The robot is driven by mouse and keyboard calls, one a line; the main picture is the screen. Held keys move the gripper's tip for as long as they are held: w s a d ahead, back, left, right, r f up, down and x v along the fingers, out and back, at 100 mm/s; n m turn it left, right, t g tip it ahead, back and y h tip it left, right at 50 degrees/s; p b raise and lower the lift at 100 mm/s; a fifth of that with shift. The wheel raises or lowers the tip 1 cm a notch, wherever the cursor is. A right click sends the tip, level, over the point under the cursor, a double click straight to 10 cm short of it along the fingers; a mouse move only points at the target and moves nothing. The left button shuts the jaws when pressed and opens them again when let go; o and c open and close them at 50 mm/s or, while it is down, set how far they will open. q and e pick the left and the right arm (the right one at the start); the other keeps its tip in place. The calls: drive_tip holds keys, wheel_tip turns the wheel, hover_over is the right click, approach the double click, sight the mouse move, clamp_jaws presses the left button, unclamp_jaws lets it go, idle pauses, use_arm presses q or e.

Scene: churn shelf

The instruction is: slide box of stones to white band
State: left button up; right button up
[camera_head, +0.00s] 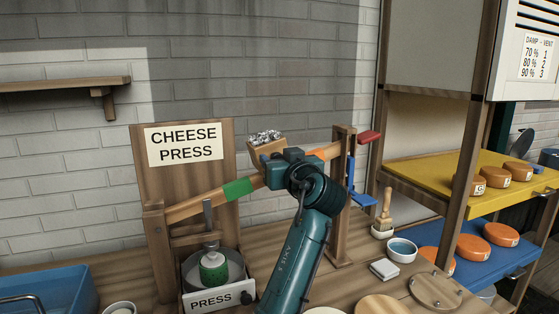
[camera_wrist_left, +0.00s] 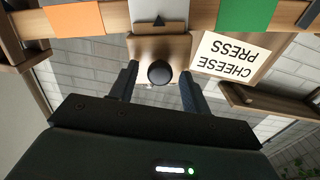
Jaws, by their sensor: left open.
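The box of stones (camera_head: 260,149), a small wooden box heaped with grey stones, hangs at the sloping press lever (camera_head: 190,207). The lever carries a green band (camera_head: 240,188) and an orange band (camera_head: 326,151). In the left wrist view, the white band (camera_wrist_left: 195,14) lies between orange and green, and the box's black pointer is over it. The box's face (camera_wrist_left: 140,46) has a round black knob (camera_wrist_left: 160,72). My left gripper (camera_head: 274,160) is open at the box, its fingers on either side of the knob; I cannot tell whether they touch. My right gripper is out of view.
A wooden post (camera_head: 342,195) with red and blue tabs stands right of my arm. The press pot (camera_head: 225,272) sits below the lever. A blue bin (camera_head: 45,290) is at lower left. Shelves with orange cheeses (camera_head: 495,174) stand at right.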

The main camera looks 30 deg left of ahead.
use_arm(q)
drive_tip(key=b+v, duration=0.3)
drive_tip(key=v, duration=1)
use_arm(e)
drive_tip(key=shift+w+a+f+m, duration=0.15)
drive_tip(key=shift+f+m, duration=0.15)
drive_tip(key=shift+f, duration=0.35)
use_arm(q)
drive_tip(key=shift+d, duration=0.1)
